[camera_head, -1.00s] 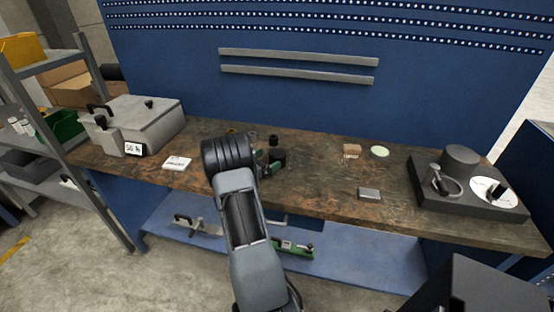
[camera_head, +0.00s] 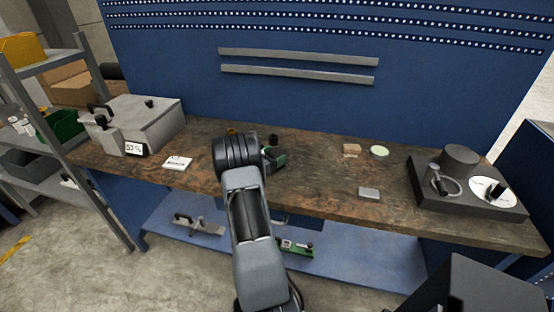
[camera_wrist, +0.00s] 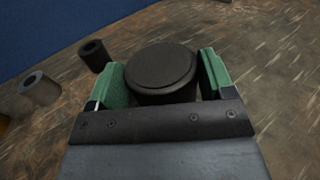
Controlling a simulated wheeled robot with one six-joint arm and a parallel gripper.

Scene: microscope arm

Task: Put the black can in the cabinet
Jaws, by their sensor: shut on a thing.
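The black can (camera_wrist: 160,66) is a dark cylinder with a round flat top, seen from above in the wrist view. It sits between the two green fingers of my gripper (camera_wrist: 163,80), which is shut on it. In the head view my gripper (camera_head: 274,157) is over the middle of the workbench, partly behind my arm, and the can cannot be made out clearly there. I cannot tell whether the can touches the bench. No part in view is clearly the cabinet; a blue upright unit (camera_head: 528,150) stands at the right edge.
Two small hollow cylinders, one dark (camera_wrist: 94,56) and one grey (camera_wrist: 40,90), stand left of my gripper. The workbench (camera_head: 310,185) also bears a grey lidded box (camera_head: 150,118), small blocks and a dark apparatus (camera_head: 440,205). A shelf rack (camera_head: 75,55) stands left.

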